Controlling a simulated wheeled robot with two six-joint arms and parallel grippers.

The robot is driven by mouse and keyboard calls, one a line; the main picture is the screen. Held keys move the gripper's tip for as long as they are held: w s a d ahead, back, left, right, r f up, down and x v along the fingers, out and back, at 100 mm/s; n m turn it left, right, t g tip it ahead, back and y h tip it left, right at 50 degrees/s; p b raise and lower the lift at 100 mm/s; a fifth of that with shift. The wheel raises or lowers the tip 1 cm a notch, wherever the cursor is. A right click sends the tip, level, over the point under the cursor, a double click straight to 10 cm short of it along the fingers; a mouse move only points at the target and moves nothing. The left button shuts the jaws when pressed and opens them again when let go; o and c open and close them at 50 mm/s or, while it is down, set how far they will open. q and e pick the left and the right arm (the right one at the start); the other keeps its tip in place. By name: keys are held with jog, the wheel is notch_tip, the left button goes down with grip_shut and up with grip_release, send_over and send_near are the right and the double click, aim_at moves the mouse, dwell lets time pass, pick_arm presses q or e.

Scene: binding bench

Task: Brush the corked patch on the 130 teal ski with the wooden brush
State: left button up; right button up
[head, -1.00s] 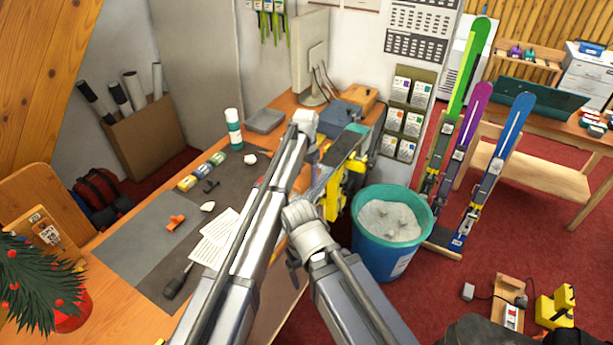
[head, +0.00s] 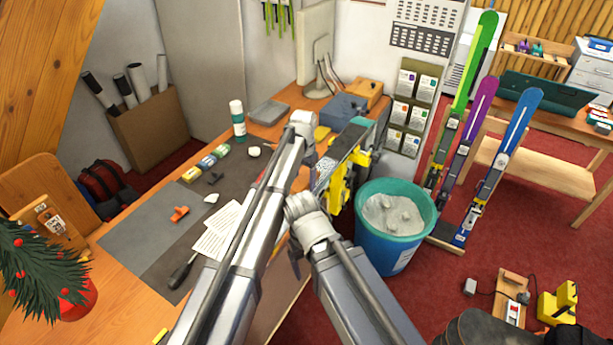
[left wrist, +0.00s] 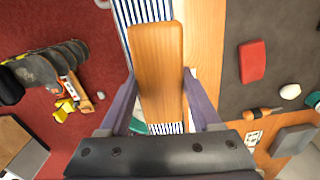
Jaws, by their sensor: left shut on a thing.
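My left gripper (left wrist: 158,88) is shut on the wooden brush (left wrist: 157,55), with one finger on each side of it in the left wrist view. The brush covers part of a blue-and-white striped surface (left wrist: 143,10), which appears to be the ski. I cannot tell whether the brush touches it. In the head view the ski (head: 332,170) lies along the bench edge with a teal end (head: 359,123) at the far side. My arm covers much of it, and hides the gripper and brush there. I cannot make out the corked patch.
A yellow vise (head: 345,190) shows at the ski. A blue-and-teal bin (head: 385,250) stands right of the bench. Three upright skis (head: 480,150) stand beyond it. The bench holds a spray bottle (head: 238,120), wax blocks, a screwdriver (head: 183,270) and papers (head: 215,235).

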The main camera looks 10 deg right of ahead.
aim_at(301, 187)
pick_arm(q)
jog(key=shift+s+d, duration=0.3)
jog(key=shift+s, duration=0.4)
jog(key=shift+s+a, duration=0.45)
jog(key=shift+s, duration=0.2)
jog(key=shift+s+a, duration=0.4)
jog(key=shift+s, duration=0.2)
jog(key=shift+a, duration=0.1)
jog(key=shift+s+a, duration=0.95)
jog(key=shift+s, duration=0.05)
jog(key=shift+s+a, duration=0.95)
jog(key=shift+s, duration=0.3)
jog(key=shift+s, duration=0.1)
